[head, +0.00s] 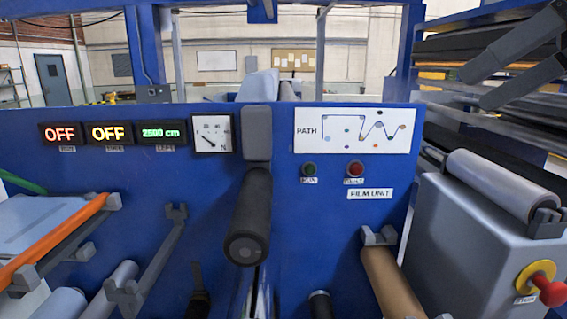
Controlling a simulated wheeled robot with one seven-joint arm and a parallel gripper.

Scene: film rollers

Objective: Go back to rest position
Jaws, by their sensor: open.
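My gripper (475,90) shows at the upper right edge of the head view as two dark grey fingers pointing down and left. The fingers are apart with nothing between them, so it is open and empty. It is in front of the dark rolls on the rack, clear of the blue film unit panel (330,240). The rest of my arm is out of view.
The panel carries OFF displays (60,133), a dial (212,135), a green button (309,169) and a red button (355,169). A black roller (248,220) juts toward me. At right are a pale roller (500,185) and a red stop knob (549,290).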

